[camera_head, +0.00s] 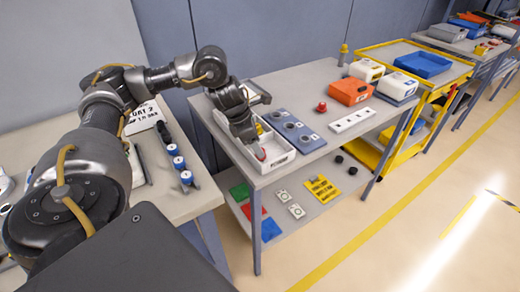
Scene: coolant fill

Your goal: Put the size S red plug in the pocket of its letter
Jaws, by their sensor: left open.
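My left gripper (257,150) reaches down over a white tray (281,159) at the left end of the grey table. It is open. A small red thing (260,155) shows right at its fingertips, inside the tray; it may be a red plug, but its size letter is too small to read. A blue-grey board (296,130) with several round pockets lies just right of the tray; I cannot read any letters on it. Another red knob-like piece (321,107) stands on the table beyond the board. My right gripper is not in view.
A white strip with holes (352,120), an orange bin (350,91) and a white-and-blue box (397,86) stand farther right on the table. A lower shelf holds coloured flat plates (270,229). A left bench carries blue-capped cylinders (179,163). A yellow cart (405,118) stands beyond.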

